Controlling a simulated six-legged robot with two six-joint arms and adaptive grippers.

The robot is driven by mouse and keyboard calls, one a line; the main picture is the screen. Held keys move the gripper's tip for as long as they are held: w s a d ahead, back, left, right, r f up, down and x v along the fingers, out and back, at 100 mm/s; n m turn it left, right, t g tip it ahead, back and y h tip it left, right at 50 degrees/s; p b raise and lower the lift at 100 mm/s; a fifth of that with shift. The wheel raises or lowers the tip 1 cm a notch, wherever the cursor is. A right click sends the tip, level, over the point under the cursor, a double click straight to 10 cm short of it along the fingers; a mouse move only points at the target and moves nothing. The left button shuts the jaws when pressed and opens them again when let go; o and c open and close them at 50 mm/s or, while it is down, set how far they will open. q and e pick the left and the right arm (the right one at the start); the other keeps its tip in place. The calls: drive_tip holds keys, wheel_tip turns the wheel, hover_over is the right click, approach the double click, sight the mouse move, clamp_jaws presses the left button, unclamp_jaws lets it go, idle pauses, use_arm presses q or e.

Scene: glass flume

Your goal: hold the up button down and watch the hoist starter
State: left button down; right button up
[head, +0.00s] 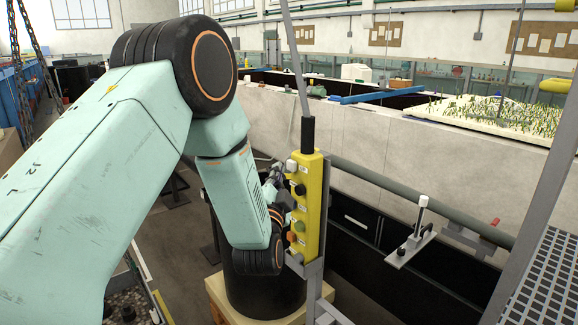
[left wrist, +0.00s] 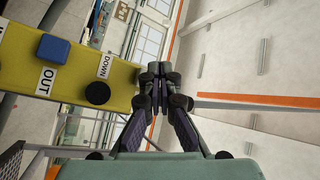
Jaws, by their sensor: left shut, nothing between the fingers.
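The yellow pendant (head: 313,205) hangs from a cable in the middle of the head view, with several coloured buttons along its left side. Its yellow face (left wrist: 72,66) fills the upper left of the left wrist view, with a blue button (left wrist: 53,48), a black button (left wrist: 97,92) and labels reading DOWN and OUT. My left gripper (head: 272,184) is shut and empty, close beside the pendant's upper buttons. In the left wrist view its fingertips (left wrist: 158,76) overlap the pendant's end; I cannot tell whether they touch. No UP label is readable. I cannot identify the hoist starter. My right gripper is out of view.
A grey post (head: 314,285) stands by the pendant. A black drum (head: 262,285) sits below my left arm. The long pale flume wall (head: 385,150) runs behind, with a pipe along it. A small bracket with a white-topped post (head: 415,235) is at the right.

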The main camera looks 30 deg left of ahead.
use_arm(q)
drive_tip(key=s, duration=0.1)
drive_tip(key=s+a+p, duration=0.1)
drive_tip(key=s, duration=0.1)
drive_tip(key=s+a+p, duration=0.1)
drive_tip(key=shift+s, duration=0.25)
drive_tip(key=shift+d, duration=0.1)
idle(0.9)
idle(0.4)
